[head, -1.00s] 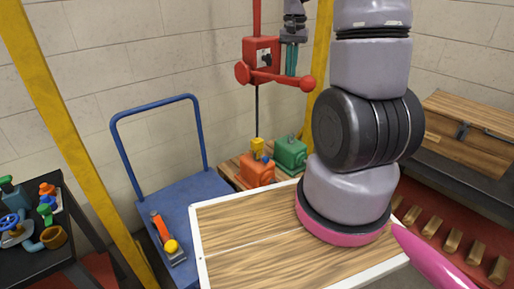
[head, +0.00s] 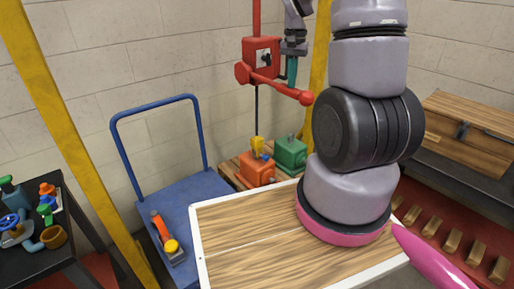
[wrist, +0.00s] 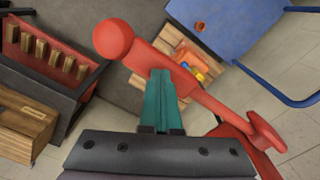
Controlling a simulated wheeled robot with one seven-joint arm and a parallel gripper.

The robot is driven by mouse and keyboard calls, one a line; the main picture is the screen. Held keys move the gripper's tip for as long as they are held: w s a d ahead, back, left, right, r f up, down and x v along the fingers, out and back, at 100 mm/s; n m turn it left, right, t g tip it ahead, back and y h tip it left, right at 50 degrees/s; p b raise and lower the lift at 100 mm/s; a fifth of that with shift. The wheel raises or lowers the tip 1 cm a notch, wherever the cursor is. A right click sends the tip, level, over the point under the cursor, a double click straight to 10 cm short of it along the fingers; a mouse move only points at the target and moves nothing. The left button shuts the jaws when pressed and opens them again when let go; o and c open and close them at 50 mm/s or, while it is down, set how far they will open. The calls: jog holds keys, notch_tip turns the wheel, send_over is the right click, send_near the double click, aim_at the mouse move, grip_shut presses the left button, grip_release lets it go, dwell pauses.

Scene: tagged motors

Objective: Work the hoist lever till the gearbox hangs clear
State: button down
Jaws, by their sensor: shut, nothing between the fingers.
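The red hoist (head: 262,52) has a long red lever (head: 277,87) with a ball at its right end, sloping down to the right. A dark line runs from the hoist down to a yellow hook piece (head: 257,146) above the orange gearbox (head: 257,172). The gearbox is low at the wooden pallet; I cannot tell whether it touches. My gripper (head: 291,80) has teal fingers, closed together and empty, just above the lever near its ball end. In the wrist view the fingertips (wrist: 160,76) lie over the lever (wrist: 195,92) beside the red ball (wrist: 113,39); contact is unclear.
A green motor (head: 290,153) stands right of the gearbox. A blue trolley (head: 196,187) is to the left, a white-edged wooden table (head: 245,238) in front. Yellow posts (head: 72,130) flank the hoist. A dark bench with wooden blocks (head: 452,241) is at right.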

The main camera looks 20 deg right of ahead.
jog(key=shift+f, duration=2.55)
jog(key=f, duration=0.1)
jog(key=w+f, duration=0.1)
jog(key=f, duration=0.1)
jog(key=shift+a+f, duration=0.15)
jog(key=shift+f, duration=0.15)
jog(key=shift+r, duration=0.1)
notch_tip(320, 180, up, 17)
send_over(291, 94)
jog(key=w, duration=0.4)
jog(key=shift+s+d, duration=0.2)
jog(key=shift+d, duration=0.25)
